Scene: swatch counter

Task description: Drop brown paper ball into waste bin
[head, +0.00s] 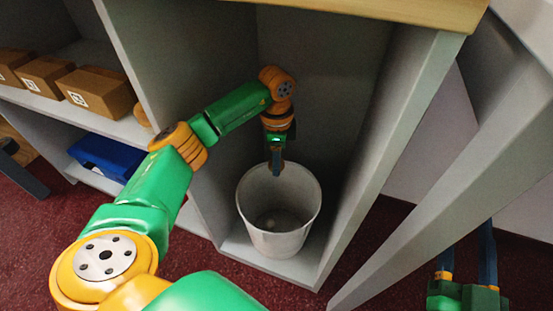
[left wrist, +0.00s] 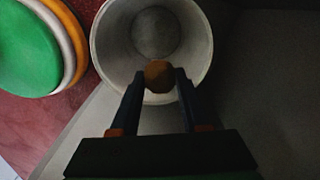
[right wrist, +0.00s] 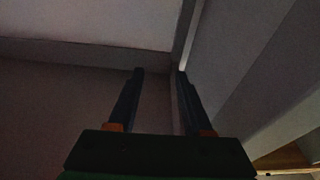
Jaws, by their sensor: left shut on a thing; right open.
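The brown paper ball (left wrist: 158,75) is between the fingertips of my left gripper (left wrist: 160,80) in the left wrist view, with the bin opening behind it. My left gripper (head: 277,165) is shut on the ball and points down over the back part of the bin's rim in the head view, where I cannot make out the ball. The waste bin (head: 279,232) is light grey, round and upright on the cubby floor; it also shows in the left wrist view (left wrist: 112,68). My right gripper (right wrist: 160,75) is open and empty, low at the right of the head view (head: 466,235).
The bin stands in a grey cubby with side walls (head: 385,130) close by and a wooden top (head: 400,10) above. Cardboard boxes (head: 97,91) and a blue tray (head: 105,155) sit on shelves at the left. A slanted grey panel (head: 450,160) stands at the right.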

